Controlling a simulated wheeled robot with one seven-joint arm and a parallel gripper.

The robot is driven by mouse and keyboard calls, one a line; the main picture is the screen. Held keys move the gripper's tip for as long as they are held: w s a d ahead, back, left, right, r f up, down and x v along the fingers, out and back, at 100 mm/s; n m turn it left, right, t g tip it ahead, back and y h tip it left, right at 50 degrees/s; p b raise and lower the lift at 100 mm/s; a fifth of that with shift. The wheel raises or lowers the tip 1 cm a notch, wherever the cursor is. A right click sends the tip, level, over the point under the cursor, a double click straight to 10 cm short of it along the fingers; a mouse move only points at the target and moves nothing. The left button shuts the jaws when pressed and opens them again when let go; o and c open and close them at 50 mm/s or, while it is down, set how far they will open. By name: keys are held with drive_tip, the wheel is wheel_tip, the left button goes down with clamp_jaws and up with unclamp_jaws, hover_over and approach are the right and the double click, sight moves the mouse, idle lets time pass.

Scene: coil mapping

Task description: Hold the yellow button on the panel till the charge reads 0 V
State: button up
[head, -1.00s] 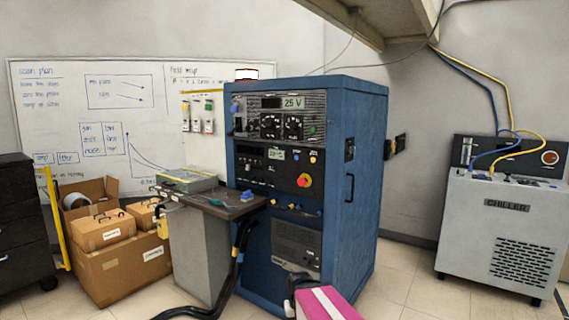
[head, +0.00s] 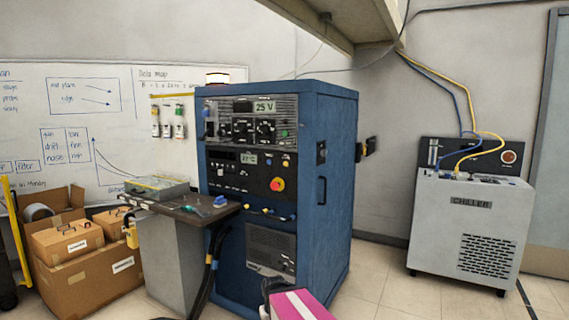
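The panel is the front of a tall blue cabinet (head: 332,180) in the middle of the head view. A small yellow button (head: 285,163) sits on its second unit, right of a small blue button (head: 270,157) and above a red knob on a yellow base (head: 277,184). Nothing is seen touching the yellow button.
A bench (head: 180,206) with a grey case (head: 157,188) juts out left of the cabinet. Cardboard boxes (head: 85,280) stand further left, and a chiller (head: 468,230) stands right.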

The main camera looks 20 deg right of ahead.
clamp_jaws()
idle(1.7)
